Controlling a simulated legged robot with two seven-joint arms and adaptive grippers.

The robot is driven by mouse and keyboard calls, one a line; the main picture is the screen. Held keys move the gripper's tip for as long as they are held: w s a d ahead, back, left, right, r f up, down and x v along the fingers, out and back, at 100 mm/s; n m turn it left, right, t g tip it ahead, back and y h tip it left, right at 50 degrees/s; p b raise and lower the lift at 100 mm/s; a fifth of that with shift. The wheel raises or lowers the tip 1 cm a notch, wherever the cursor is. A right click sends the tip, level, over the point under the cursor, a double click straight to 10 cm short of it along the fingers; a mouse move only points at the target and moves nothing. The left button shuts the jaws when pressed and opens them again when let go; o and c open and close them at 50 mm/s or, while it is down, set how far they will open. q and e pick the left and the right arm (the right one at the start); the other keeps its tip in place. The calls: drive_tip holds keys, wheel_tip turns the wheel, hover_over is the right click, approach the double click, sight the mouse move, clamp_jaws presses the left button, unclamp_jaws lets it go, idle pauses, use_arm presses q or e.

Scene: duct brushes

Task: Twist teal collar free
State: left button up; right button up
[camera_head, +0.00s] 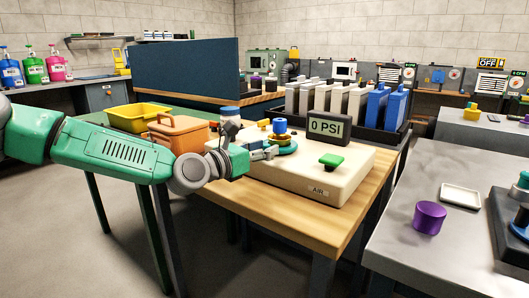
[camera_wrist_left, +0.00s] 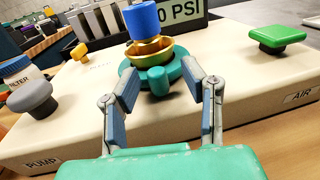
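The teal collar (camera_head: 287,149) sits on the cream console (camera_head: 333,181), around the base of a brass fitting (camera_wrist_left: 150,54) with a blue cylinder (camera_wrist_left: 142,19) on top. In the left wrist view the collar (camera_wrist_left: 178,71) has a rounded lug (camera_wrist_left: 159,81) facing me. My left gripper (camera_wrist_left: 160,84) is open, its two fingers on either side of the lug with gaps visible. In the head view my left gripper (camera_head: 270,151) reaches the collar from the left. Whether a fingertip touches the collar's rim, I cannot tell. My right gripper is in neither view.
On the console are a green button (camera_head: 332,160), a 0 PSI display (camera_head: 327,126) and a grey knob (camera_wrist_left: 34,98). A filter bottle (camera_wrist_left: 17,70) and an orange box (camera_head: 180,134) stand left. A purple cup (camera_head: 429,217) stands on the right bench.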

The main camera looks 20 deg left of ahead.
use_arm(q)
drive_tip(key=shift+w+a, duration=0.1)
drive_tip(key=shift+a, duration=0.15)
clamp_jaws()
drive_tip(key=shift+d, duration=0.1)
